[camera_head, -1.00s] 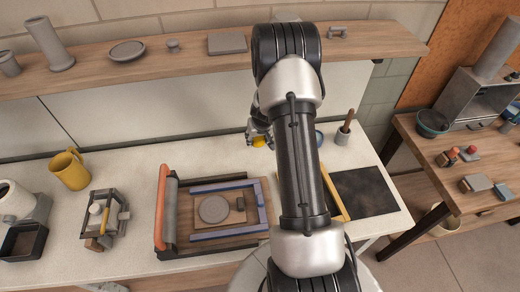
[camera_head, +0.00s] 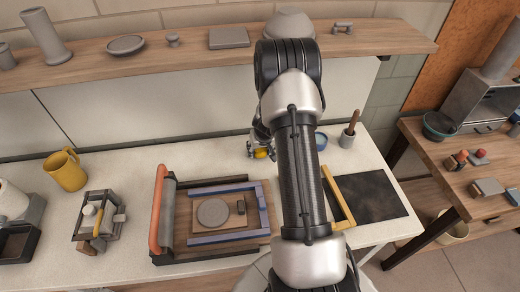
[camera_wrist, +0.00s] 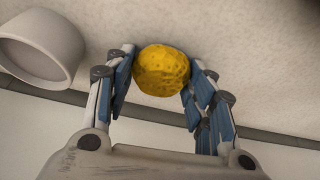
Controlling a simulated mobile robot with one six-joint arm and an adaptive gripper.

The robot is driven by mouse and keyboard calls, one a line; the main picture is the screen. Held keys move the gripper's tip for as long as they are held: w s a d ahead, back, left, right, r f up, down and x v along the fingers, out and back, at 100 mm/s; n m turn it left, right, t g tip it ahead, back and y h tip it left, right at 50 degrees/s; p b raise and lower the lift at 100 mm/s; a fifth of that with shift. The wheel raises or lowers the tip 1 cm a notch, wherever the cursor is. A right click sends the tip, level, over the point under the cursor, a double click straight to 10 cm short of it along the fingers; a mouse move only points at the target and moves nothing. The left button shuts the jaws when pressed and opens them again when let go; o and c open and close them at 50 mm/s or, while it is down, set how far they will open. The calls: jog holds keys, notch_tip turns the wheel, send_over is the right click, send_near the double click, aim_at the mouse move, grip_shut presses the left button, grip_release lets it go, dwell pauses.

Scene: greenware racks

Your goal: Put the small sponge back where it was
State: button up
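The small yellow sponge (camera_head: 261,153) is at my gripper (camera_head: 260,147), over the back part of the pale counter in the head view. In the wrist view the rounded, pitted sponge (camera_wrist: 161,70) sits between the two blue-padded fingertips of my gripper (camera_wrist: 162,80). Both fingers appear to touch its sides, so the gripper looks shut on it. I cannot tell whether the sponge touches the counter. No mark of its former place can be made out.
A blue bowl (camera_head: 320,140) is partly behind my arm. A grey pot with a brown handle (camera_head: 348,137) stands right of it. A wooden board with blue rails (camera_head: 200,239) lies in front. A yellow mug (camera_head: 66,171) stands left. A round pale vessel (camera_wrist: 42,48) shows near the fingers.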

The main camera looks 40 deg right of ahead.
jog(key=o, duration=0.3)
jog(key=shift+r, duration=0.15)
jog(key=shift+r+p, duration=0.35)
jog(key=p+v, duration=0.3)
jog(key=v, duration=0.9)
jog(key=s+a+r+n+t+y, duration=0.1)
jog(key=s+a+r+n+y, duration=0.2)
jog(key=a+r, duration=1.7)
jog(key=s+a+r, duration=0.2)
jog(key=s+a, duration=0.1)
jog(key=s, duration=0.3)
jog(key=s+a+r+n, duration=0.1)
jog(key=s+a+r, duration=0.1)
jog(key=s, duration=0.5)
jog(key=s+a+r+n+h, duration=0.1)
jog(key=s+a+r, duration=0.1)
jog(key=s+a, duration=0.2)
jog(key=shift+s+a, duration=0.15)
jog(key=shift+s, duration=1.45)
